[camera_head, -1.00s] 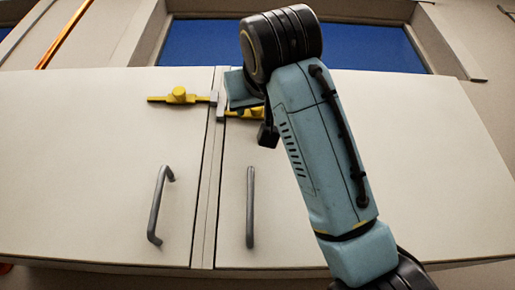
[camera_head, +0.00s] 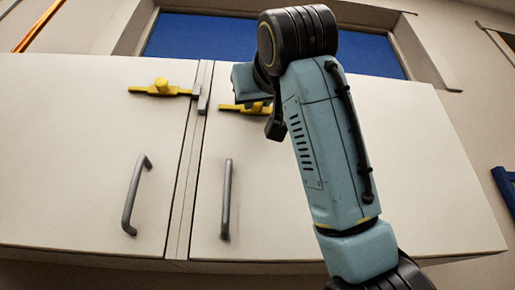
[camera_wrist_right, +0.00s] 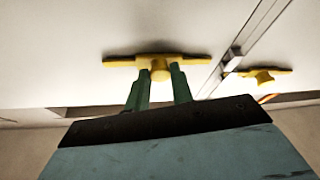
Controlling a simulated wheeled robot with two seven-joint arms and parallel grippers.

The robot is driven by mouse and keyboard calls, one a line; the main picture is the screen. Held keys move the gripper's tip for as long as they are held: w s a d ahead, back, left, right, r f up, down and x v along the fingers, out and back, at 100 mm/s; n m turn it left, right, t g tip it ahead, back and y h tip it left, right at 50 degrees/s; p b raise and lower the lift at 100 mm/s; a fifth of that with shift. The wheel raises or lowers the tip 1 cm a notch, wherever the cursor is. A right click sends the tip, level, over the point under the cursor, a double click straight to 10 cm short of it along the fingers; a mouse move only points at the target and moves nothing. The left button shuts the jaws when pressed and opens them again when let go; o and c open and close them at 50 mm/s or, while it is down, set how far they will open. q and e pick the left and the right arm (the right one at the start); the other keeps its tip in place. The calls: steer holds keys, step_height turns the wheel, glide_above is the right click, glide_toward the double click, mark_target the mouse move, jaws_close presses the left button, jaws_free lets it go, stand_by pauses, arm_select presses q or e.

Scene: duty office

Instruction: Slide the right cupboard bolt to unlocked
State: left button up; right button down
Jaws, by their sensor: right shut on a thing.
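The right cupboard bolt (camera_head: 235,107) is a yellow slide bolt on the right door. Its left end shows in the head view, with a gap between it and the grey catch (camera_head: 204,99) at the door seam. The rest is hidden behind my right gripper and arm. In the right wrist view, the bolt (camera_wrist_right: 120,62) lies level on the white door, and its round knob (camera_wrist_right: 159,72) sits between the green fingers of my right gripper (camera_wrist_right: 160,74). This gripper is shut on the knob. My left gripper is out of view.
The left bolt (camera_head: 160,88), also yellow, is on the left door, its right end close to the catch. Grey handles (camera_head: 135,195) (camera_head: 226,200) stick out lower on both doors. A blue window (camera_head: 200,35) is behind the cupboard.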

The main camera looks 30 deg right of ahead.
steer(key=shift+d, duration=0.1)
steer(key=c, duration=1.2)
jaws_free()
steer(key=shift+d, duration=0.2)
steer(key=shift+a, duration=0.1)
steer(key=b+v, duration=0.5)
steer(key=v, duration=0.8)
steer(key=shift+s, duration=0.15)
steer(key=shift+a, duration=0.15)
steer(key=shift+f, duration=0.1)
